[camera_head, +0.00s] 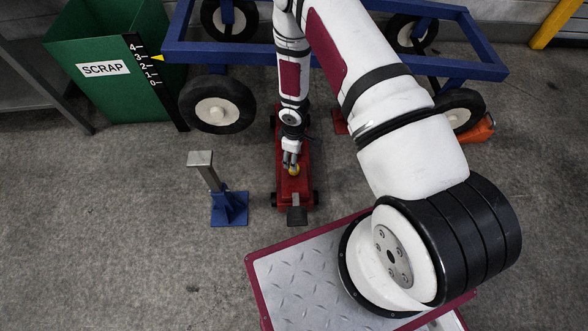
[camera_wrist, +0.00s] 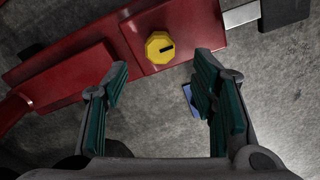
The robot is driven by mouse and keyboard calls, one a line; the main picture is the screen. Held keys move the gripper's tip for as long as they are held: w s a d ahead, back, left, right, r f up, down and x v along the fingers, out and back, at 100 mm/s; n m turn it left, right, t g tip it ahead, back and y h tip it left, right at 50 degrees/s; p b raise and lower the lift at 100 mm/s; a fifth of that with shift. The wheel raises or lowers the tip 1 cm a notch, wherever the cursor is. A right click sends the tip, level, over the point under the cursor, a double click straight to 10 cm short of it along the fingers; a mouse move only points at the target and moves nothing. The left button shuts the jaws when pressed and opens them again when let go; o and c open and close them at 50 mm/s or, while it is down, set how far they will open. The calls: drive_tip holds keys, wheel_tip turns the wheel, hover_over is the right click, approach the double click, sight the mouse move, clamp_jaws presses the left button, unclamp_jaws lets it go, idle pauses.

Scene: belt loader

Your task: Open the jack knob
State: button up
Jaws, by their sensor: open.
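The jack (camera_head: 283,187) is a long red floor jack on wheels, lying on the floor under the front of the blue frame. The jack knob is a yellow, many-sided knob (camera_wrist: 159,47) with a dark slot mark, on top of the red body; it also shows in the head view (camera_head: 294,170). My gripper (camera_wrist: 164,98) is open, with green-padded fingers either side of a gap. In the wrist view the knob lies ahead of the gap, between the finger lines, with nothing gripped. In the head view my gripper (camera_head: 291,160) is right by the knob. I cannot tell whether they touch.
A grey post on a blue stand (camera_head: 230,207) is left of the jack. A blue wheeled frame (camera_head: 235,52) is behind. A green SCRAP bin (camera_head: 105,62) is at the back left. An orange object (camera_head: 480,130) lies right.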

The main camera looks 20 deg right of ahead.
wheel_tip(320, 180, down, 8)
drive_tip(key=b, duration=0.3)
drive_tip(key=shift+f, duration=0.25)
drive_tip(key=c, duration=1.1)
